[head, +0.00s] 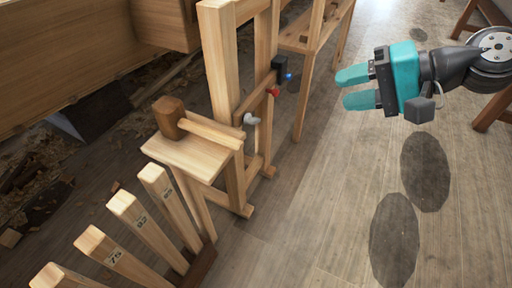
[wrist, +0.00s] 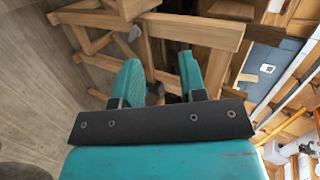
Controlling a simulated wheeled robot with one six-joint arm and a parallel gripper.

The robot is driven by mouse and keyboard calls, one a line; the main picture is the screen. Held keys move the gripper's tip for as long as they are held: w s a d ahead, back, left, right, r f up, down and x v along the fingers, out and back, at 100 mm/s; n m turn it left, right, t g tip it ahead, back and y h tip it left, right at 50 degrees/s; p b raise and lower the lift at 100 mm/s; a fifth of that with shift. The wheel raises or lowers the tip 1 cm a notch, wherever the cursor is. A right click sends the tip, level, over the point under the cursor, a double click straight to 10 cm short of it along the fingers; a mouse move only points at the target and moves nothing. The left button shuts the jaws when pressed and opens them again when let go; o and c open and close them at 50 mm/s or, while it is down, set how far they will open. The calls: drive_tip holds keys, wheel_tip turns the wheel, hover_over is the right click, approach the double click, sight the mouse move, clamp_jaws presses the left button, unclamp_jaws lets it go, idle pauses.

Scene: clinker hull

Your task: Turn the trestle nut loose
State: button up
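A pale grey nut (head: 251,119), wing-like in shape, sits on the side of the upright wooden trestle (head: 222,70) in the head view, left of my gripper. My gripper (head: 352,88) is in the air to the right of the trestle, well apart from the nut. Its two teal fingers point left, apart from each other, with nothing between them. In the wrist view the open fingers (wrist: 160,82) point toward wooden beams (wrist: 190,30).
A black box with a blue light (head: 280,68) and a red knob (head: 274,92) are on the trestle above the nut. A wooden mallet (head: 170,118) lies on a small stand. Numbered wooden posts (head: 142,220) stand front left. The floor (head: 330,190) is clear right of the trestle.

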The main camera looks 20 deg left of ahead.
drive_tip(key=w+a+f+m+t+y+b, duration=0.1)
drive_tip(key=w+f+m+y+b, duration=0.15)
drive_tip(key=f+b, duration=0.4)
drive_tip(key=w+a+f+m+y+b, duration=0.1)
drive_tip(key=w+f+m+b, duration=0.2)
drive_tip(key=f, duration=0.6)
drive_tip(key=w+a+f+m+t+y+b, duration=0.1)
drive_tip(key=w+a+f+m+y+b, duration=0.15)
drive_tip(key=f+b, duration=0.4)
drive_tip(key=p, duration=0.7)
approach(257, 122)
drive_tip(key=a, duration=0.9)
drive_tip(key=shift+w+a+b, duration=0.35)
drive_tip(key=shift+w+a, duration=0.15)
drive_tip(key=shift+a, duration=0.1)
drive_tip(key=shift+c, duration=0.4)
drive_tip(key=c, duration=0.5)
